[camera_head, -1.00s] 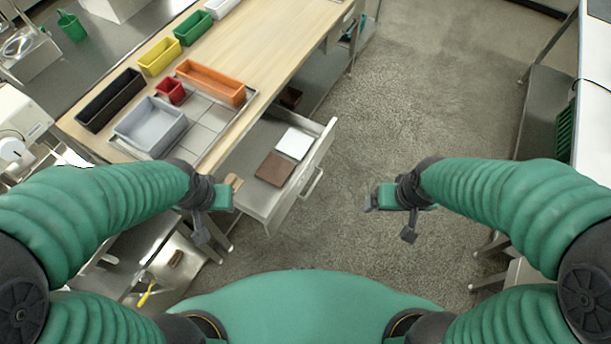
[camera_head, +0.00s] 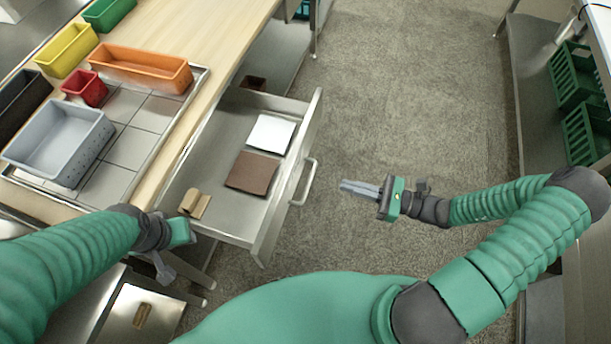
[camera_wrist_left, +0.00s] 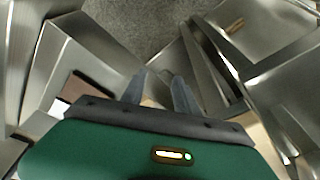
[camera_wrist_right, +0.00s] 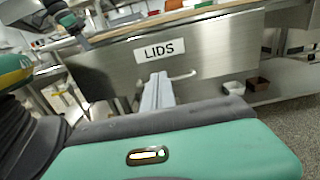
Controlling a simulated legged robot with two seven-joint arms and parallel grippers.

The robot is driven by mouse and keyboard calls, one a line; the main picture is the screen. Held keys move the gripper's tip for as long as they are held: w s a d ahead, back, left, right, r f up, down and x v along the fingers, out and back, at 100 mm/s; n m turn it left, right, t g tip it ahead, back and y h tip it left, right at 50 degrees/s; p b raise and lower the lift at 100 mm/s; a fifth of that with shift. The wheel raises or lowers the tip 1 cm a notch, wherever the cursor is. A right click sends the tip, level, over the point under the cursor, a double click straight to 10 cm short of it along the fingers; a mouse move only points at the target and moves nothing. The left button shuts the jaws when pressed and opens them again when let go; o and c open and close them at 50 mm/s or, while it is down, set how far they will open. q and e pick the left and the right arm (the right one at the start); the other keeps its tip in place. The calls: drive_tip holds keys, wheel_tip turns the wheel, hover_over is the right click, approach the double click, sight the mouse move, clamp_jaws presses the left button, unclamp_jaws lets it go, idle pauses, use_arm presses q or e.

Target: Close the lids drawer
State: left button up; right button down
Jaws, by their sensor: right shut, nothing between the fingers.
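The lids drawer (camera_head: 222,216) stands pulled out from under the wooden table, with a white and a brown flat piece and a small tan item inside. Its front, with a bar handle (camera_head: 306,183), faces right; the right wrist view shows the front with a LIDS label (camera_wrist_right: 160,50). My right gripper (camera_head: 345,187) is shut and empty, a short way right of the handle and apart from it, pointing at the drawer front. My left gripper (camera_head: 192,232) is by the drawer's near side; its fingers show in the left wrist view (camera_wrist_left: 160,85), apparently parted.
The wooden table (camera_head: 190,50) carries grey, red, orange and yellow bins. A steel shelf with green crates (camera_head: 575,75) stands at the right. Open carpet (camera_head: 420,80) lies between the table and shelf.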

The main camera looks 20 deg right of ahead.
sight(295, 173)
drive_tip(key=b+x, duration=0.2)
drive_tip(key=x, duration=0.9)
drive_tip(key=shift+s+a+f, duration=0.15)
drive_tip(key=shift+s, duration=0.1)
drive_tip(key=shift+w+a, duration=0.25)
drive_tip(key=shift+a, duration=0.15)
drive_tip(key=shift+w+a, duration=0.1)
